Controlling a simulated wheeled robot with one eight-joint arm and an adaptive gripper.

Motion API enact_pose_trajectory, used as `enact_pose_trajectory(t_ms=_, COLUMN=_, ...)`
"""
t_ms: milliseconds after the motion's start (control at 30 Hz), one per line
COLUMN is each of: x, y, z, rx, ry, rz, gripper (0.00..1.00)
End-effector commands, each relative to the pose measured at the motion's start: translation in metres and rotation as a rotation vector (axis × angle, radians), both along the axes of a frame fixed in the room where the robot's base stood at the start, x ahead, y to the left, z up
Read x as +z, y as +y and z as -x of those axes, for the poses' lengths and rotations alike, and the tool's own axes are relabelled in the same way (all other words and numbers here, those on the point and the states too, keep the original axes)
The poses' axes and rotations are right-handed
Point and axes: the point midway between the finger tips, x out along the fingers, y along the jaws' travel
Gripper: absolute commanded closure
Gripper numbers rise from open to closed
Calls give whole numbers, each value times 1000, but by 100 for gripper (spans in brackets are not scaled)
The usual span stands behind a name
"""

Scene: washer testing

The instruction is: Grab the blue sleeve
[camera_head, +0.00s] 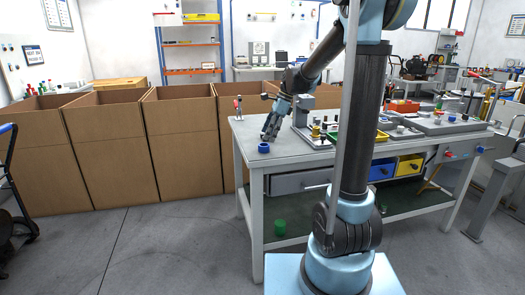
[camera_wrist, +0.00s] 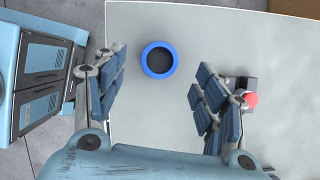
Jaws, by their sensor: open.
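The blue sleeve (camera_head: 264,148) is a short ring that lies on the table top near its left front corner in the head view. In the wrist view the blue sleeve (camera_wrist: 159,60) shows from above as a blue ring with a dark middle. My gripper (camera_head: 268,136) is just above and beside the sleeve in the head view. In the wrist view my gripper (camera_wrist: 160,88) has its fingers spread wide, with nothing between them. The sleeve lies ahead of the gap between the fingers, nearer the left one, and is not touched.
A red-topped item (camera_wrist: 250,99) is close to the right finger. Open cardboard boxes (camera_head: 185,130) stand left of the bench.

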Motion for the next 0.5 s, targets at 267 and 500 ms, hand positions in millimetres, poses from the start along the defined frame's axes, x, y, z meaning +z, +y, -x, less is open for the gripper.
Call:
enact_pose_trajectory(t_ms=267, x=-22, y=6, z=0, rx=1, ry=0, rz=0, gripper=35)
enact_pose_trajectory(t_ms=500, x=-48, y=15, z=1, rx=1, ry=-2, rz=0, gripper=35)
